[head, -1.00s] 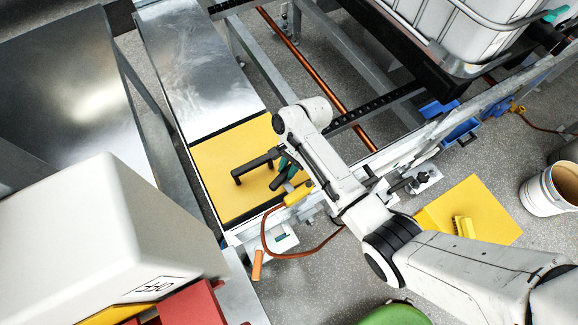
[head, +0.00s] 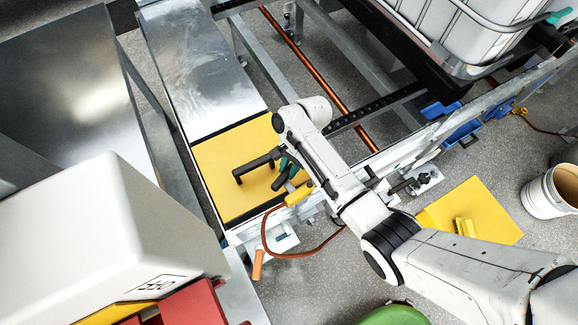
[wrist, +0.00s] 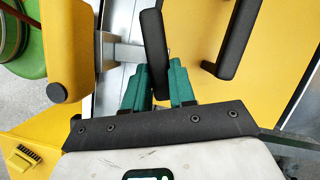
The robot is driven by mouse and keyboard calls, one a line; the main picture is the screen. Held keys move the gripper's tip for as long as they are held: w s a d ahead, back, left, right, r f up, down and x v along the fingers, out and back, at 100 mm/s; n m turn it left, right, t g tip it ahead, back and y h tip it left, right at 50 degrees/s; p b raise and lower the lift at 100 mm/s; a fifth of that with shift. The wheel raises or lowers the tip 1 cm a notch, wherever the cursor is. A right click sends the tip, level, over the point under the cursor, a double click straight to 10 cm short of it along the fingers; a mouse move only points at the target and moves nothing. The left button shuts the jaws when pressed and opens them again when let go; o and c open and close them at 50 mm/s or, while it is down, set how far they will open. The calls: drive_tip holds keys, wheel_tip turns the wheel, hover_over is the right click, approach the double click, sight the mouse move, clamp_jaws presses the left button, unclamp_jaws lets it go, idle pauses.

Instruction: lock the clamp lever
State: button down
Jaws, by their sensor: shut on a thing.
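The clamp lever (wrist: 154,50) appears to be the short black bar in the wrist view, beside a grey metal bracket (wrist: 122,51). Its lower end lies between the green fingers of my gripper (wrist: 159,88), which is shut on it. In the head view my gripper (head: 288,167) is at the front right edge of the yellow panel, and the lever (head: 281,184) shows only as a small dark piece beside the green fingers. My arm partly hides the clamp. I cannot tell whether the lever is locked.
A black U-shaped handle (head: 257,163) stands on the yellow panel (head: 215,165), close to my gripper. A yellow block-like grip (head: 298,194) sits just in front, with an orange cable (head: 300,254) hanging below. A copper pipe (head: 309,75) runs behind. A white bucket (head: 550,192) stands right.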

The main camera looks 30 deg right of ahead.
drive_tip(key=shift+s+f, duration=0.1)
drive_tip(key=shift+s, duration=0.05)
drive_tip(key=c, duration=0.9)
unclamp_jaws()
drive_tip(key=v, duration=1.1)
drive_tip(key=shift+a, duration=0.1)
